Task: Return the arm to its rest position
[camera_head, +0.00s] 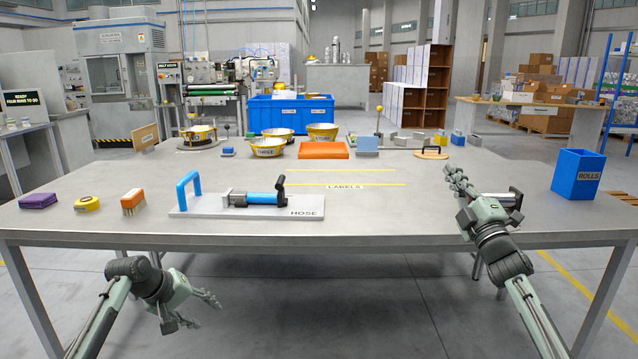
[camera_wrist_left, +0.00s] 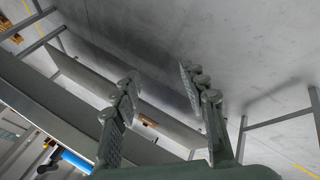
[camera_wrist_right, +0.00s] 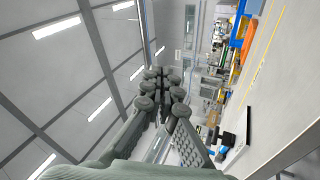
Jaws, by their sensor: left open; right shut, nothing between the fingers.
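My left gripper (camera_head: 200,312) hangs in front of the table, below its front edge and left of the middle. It is open and empty; its spread fingers (camera_wrist_left: 157,90) show in the left wrist view with floor and table frame beyond. My right gripper (camera_head: 457,180) is over the right part of the table, near the front edge, pointing away from me. Its fingers (camera_wrist_right: 163,85) are shut together with nothing between them. Behind it is a dark-handled thing (camera_head: 508,198), partly hidden by my right wrist.
The grey table (camera_head: 385,215) spans the view. A board marked HOSE (camera_head: 275,212) holds a blue clamp device. A blue bin (camera_head: 576,175) stands at the right end. Bowls (camera_head: 268,148) and an orange tray (camera_head: 323,150) stand at the back. A brush (camera_head: 133,202) lies at front left.

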